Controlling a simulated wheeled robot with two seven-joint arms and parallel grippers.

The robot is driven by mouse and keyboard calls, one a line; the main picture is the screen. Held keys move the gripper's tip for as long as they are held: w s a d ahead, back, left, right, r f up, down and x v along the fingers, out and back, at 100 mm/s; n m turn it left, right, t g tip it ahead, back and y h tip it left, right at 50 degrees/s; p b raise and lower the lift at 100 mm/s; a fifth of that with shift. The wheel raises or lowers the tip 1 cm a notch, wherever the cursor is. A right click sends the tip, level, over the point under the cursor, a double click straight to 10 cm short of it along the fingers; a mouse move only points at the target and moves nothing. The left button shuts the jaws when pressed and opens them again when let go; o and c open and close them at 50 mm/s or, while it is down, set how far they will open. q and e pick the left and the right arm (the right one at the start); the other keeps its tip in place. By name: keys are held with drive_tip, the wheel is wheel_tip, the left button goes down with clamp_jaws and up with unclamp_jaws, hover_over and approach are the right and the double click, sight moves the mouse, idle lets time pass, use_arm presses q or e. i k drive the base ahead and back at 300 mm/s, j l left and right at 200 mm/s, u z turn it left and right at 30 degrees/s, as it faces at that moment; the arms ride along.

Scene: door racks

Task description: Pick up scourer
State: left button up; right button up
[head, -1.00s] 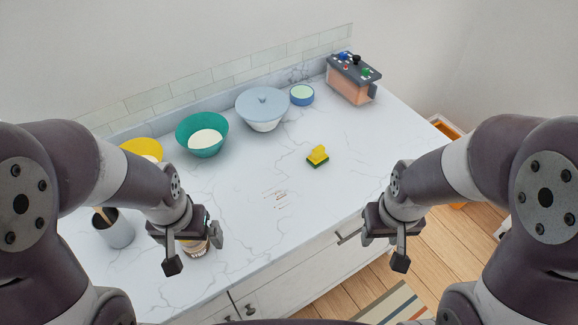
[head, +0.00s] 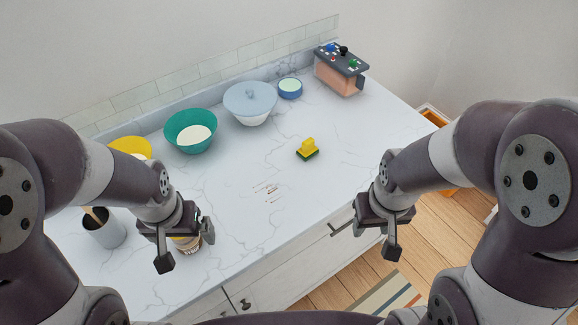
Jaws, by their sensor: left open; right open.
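The scourer (head: 307,150) is a small yellow piece with a handle-like top and a dark green base. It sits upright on the white marbled counter (head: 240,185), right of the middle. My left gripper (head: 186,249) is open and empty over the counter's near left part, partly hiding a jar (head: 188,243). My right gripper (head: 374,236) is open and empty near the counter's front edge, to the right of and nearer than the scourer. Neither gripper touches the scourer.
A teal bowl (head: 190,132), a lidded bowl (head: 250,103), a small blue dish (head: 289,88) and a control box (head: 341,69) line the back. A yellow bowl (head: 130,147) and a grey utensil cup (head: 104,229) stand left. Brown marks (head: 270,191) lie mid-counter. Counter around the scourer is clear.

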sight(308, 149)
drive_tip(key=l+u, duration=0.1)
drive_tip(key=u, duration=1.3)
drive_tip(key=l+u, duration=0.1)
drive_tip(key=l, duration=0.45)
drive_tip(key=l+u, duration=0.15)
drive_tip(key=l, duration=0.4)
drive_tip(key=k, duration=0.05)
